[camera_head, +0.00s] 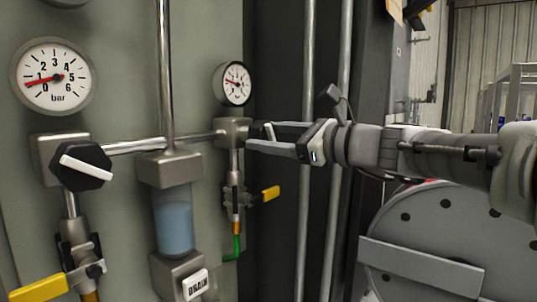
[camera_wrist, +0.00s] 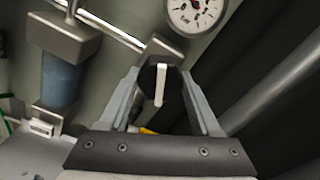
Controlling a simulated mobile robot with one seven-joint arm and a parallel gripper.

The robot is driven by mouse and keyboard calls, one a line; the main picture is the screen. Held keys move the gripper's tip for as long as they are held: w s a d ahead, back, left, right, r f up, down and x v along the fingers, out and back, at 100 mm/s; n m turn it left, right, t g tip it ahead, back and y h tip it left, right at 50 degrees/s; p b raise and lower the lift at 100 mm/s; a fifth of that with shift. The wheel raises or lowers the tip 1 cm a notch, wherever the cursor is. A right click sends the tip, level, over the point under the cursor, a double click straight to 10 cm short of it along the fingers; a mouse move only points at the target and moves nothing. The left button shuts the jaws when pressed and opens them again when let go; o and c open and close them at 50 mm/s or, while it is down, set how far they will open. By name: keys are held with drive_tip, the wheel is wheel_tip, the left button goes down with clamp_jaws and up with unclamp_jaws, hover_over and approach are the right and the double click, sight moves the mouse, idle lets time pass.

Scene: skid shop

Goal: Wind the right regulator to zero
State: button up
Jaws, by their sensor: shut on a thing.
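The right regulator (camera_head: 233,131) is a grey metal block on the panel, under the small right gauge (camera_head: 235,84). Its black knob (camera_wrist: 152,78) with a white bar (camera_wrist: 160,84) shows in the wrist view, the bar running nearly straight up and down there. My gripper (camera_head: 254,137) reaches in from the right and is shut on this knob, with one finger on each side of it. In the head view the fingers mostly hide the knob. The right gauge's red needle points left at the low numbers; its exact reading is too small to tell.
A bowl with blue liquid (camera_head: 173,222) hangs between the regulators. A yellow valve handle (camera_head: 270,194) sits just below my gripper. Vertical pipes (camera_head: 308,200) stand to the right.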

drive_tip(key=n+b, duration=0.6)
drive_tip(key=b, duration=0.1)
drive_tip(key=shift+f, duration=0.3)
drive_tip(key=n+b, duration=0.3)
drive_tip(key=n, duration=0.1)
drive_tip(key=shift+r, duration=0.1)
drive_tip(key=shift+r+n+b, duration=0.1)
drive_tip(key=shift+n+b, duration=0.8)
drive_tip(key=shift+n, duration=0.3)
drive_tip(key=shift+r, duration=0.1)
drive_tip(key=o, duration=1.4)
drive_tip(key=v, duration=1.7)
drive_tip(key=shift+s+d, duration=0.15)
drive_tip(key=shift+s, duration=0.05)
